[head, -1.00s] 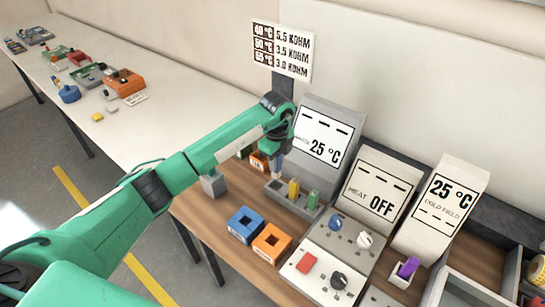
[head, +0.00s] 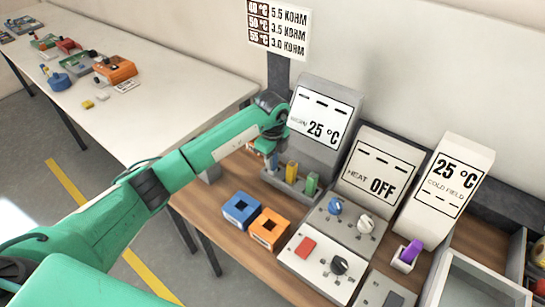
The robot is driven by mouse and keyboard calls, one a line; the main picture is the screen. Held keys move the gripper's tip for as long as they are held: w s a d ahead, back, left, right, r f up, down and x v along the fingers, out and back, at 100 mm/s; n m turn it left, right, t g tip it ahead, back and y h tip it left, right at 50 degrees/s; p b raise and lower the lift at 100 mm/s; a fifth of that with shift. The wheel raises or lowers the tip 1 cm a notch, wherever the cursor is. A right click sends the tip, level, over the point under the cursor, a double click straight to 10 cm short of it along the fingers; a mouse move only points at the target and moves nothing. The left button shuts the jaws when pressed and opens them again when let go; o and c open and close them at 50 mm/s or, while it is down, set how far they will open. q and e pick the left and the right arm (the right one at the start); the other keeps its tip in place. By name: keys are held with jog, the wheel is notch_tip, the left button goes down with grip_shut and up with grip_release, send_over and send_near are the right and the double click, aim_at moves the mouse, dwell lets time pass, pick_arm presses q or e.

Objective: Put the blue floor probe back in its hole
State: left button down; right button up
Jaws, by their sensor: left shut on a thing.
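My left gripper (head: 272,147) points down over the left end of the grey probe rack (head: 287,186) and is shut on the blue floor probe (head: 272,161). Only a small bluish part of the probe shows below the fingers. Its lower end is at the left of the rack; I cannot tell whether its tip is inside the hole. A yellow probe (head: 292,171) and a green probe (head: 312,183) stand upright in the rack, to the right of the gripper. My right gripper is not in view.
A blue block (head: 241,222) and an orange block (head: 269,243) with square holes sit in front of the rack. Display boxes (head: 318,138) stand close behind it. A control panel with knobs (head: 318,271) and a purple-handled item (head: 411,251) are at right.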

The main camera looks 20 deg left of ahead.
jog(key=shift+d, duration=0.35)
pick_arm(q)
jog(key=c, duration=1.1)
grip_release()
jog(key=shift+c, duration=0.2)
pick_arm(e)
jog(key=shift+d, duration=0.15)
pick_arm(q)
notch_tip(320, 180, up, 14)
jog(key=b, duration=0.3)
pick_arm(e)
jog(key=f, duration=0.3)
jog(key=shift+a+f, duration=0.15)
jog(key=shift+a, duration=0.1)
pick_arm(q)
jog(key=shift+f, duration=0.15)
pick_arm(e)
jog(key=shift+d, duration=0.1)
